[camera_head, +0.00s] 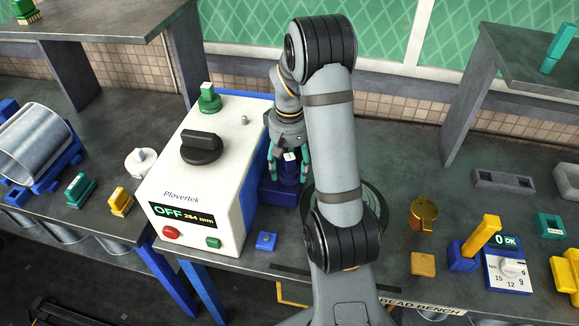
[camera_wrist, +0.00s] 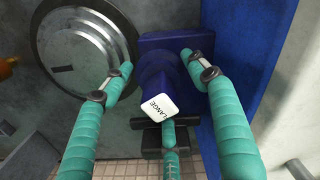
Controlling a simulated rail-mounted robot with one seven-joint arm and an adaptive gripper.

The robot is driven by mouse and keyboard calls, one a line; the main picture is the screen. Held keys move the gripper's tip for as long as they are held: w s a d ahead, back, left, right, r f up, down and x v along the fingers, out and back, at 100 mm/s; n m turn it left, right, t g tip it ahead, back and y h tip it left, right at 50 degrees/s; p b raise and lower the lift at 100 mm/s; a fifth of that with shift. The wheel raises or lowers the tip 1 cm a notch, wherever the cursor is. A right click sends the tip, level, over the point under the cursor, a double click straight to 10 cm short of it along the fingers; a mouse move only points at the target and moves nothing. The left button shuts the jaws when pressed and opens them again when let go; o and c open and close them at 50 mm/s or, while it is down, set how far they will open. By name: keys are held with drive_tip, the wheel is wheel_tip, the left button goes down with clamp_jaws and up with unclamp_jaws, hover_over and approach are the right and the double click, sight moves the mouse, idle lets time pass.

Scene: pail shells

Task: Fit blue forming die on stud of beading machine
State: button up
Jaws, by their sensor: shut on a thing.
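The white beading machine (camera_head: 195,180) with blue sides stands left of my arm. My gripper (camera_head: 289,172) points down beside the machine's right side. Its teal fingers are shut on the blue forming die (camera_wrist: 155,80), which bears a white label reading "LANGE", its first part cut off. The die is at a dark blue block (camera_head: 278,194), which also shows in the wrist view (camera_wrist: 185,42). I cannot tell whether the die touches the block.
A round grey plate (camera_wrist: 85,48) lies close beside the block, partly behind my arm in the head view. A small blue piece (camera_head: 266,242) lies at the machine's front.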

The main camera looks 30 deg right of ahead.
drive_tip(key=shift+f+b, duration=1.05)
drive_tip(key=shift+f, duration=0.15)
drive_tip(key=o, duration=1.5)
wheel_tip(320, 180, up, 12)
drive_tip(key=shift+r, duration=0.1)
